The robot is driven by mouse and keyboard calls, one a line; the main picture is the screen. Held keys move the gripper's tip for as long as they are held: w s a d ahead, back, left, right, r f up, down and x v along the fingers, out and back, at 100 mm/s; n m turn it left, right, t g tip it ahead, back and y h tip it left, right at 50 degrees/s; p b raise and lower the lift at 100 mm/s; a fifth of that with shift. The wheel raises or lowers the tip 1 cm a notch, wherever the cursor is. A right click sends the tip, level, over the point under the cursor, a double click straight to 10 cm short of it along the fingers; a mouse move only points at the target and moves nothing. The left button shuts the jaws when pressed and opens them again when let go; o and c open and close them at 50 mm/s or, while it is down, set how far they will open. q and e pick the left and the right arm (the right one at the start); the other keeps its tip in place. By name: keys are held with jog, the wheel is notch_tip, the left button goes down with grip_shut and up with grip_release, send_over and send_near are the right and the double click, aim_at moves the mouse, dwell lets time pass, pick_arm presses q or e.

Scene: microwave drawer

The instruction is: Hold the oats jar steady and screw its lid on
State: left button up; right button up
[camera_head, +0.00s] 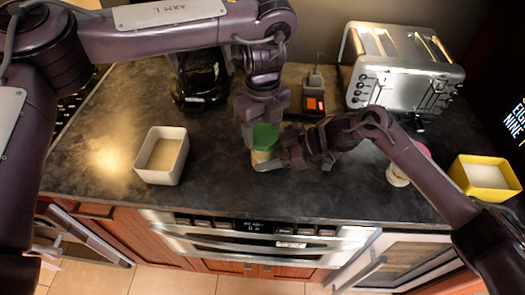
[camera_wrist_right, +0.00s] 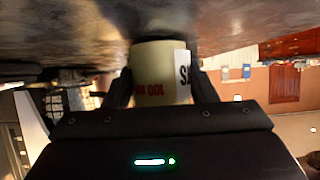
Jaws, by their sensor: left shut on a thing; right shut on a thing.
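The oats jar (camera_head: 262,156) stands on the dark counter near its front edge, pale with a green lid (camera_head: 265,136) at its top. My left gripper (camera_head: 260,124) comes down from above and is shut on the green lid; its fingertips are mostly hidden. My right gripper (camera_head: 281,160) reaches in from the right and is shut on the jar's side. In the right wrist view the jar (camera_wrist_right: 153,72) sits between the two fingers, with red and black lettering on its label. I cannot tell how far the lid is threaded.
A white square bin (camera_head: 161,156) stands left of the jar. A black appliance (camera_head: 201,76) and a small device with a red display (camera_head: 314,98) stand behind. A silver toaster (camera_head: 400,68) and yellow container (camera_head: 484,177) are at right. The counter between bin and jar is clear.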

pick_arm(q)
jog(key=m, duration=0.6)
jog(key=shift+s+d+m, duration=0.15)
jog(key=shift+s+m, duration=0.05)
jog(key=shift+m, duration=0.1)
jog(key=m, duration=0.3)
jog(key=shift+d, duration=0.1)
jog(key=m, duration=0.4)
jog(key=o, duration=1)
